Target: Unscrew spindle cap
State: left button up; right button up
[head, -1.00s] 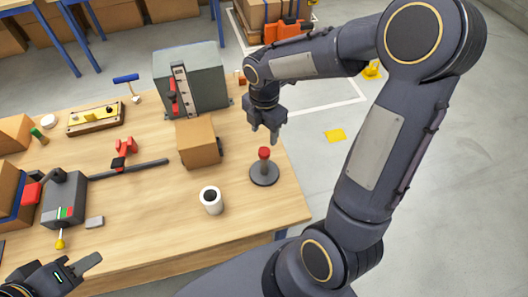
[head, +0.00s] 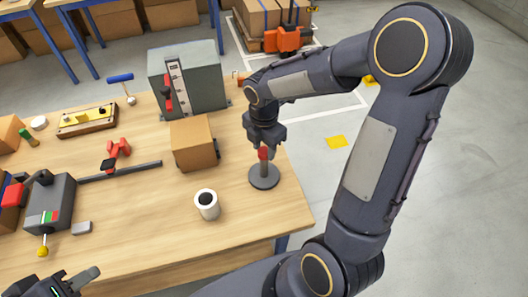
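The spindle stands upright on the table's right side, with a round dark base (head: 264,177) and a red cap (head: 264,153) on top. My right gripper (head: 264,146) points down over the spindle, with its fingers at the cap's height. The fingers partly cover the cap, and I cannot tell whether they are closed on it. My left gripper (head: 70,283) is at the lower left corner, low over the table's front edge, partly cut off by the frame. Its finger gap does not show clearly.
A cardboard box (head: 193,142) stands left of the spindle, and a white mug (head: 207,204) stands in front. A grey cabinet (head: 188,78) is at the back. A grey device (head: 50,203) and red-handled clamp (head: 117,149) are further left. The table's right edge is close to the spindle.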

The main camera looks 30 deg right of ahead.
jog(key=c, duration=0.5)
jog(key=n+p, duration=0.2)
jog(key=n, duration=0.2)
jog(key=n+p, duration=0.3)
jog(key=n, duration=0.1)
jog(key=shift+r+n+p, duration=0.2)
jog(key=shift+n+p, duration=0.15)
jog(key=shift+n, duration=0.05)
jog(key=shift+f+n, duration=0.1)
jog(key=shift+n, duration=0.2)
jog(key=shift+f, duration=0.15)
jog(key=n+p, duration=0.2)
jog(key=n, duration=0.1)
jog(key=r+n+p, duration=0.1)
jog(key=n+p, duration=0.1)
jog(key=p, duration=0.1)
jog(key=shift+s+n+p, duration=0.1)
jog(key=shift+n+p, duration=0.2)
jog(key=shift+n, duration=0.1)
jog(key=shift+f+n+p, duration=0.25)
jog(key=shift+n+p, duration=0.05)
jog(key=shift+n, duration=0.7)
jog(key=shift+f+n+b, duration=0.3)
jog(key=shift+n+b, duration=0.1)
jog(key=shift+n, duration=0.2)
jog(key=shift+r+n, duration=0.1)
jog(key=shift+n, duration=0.4)
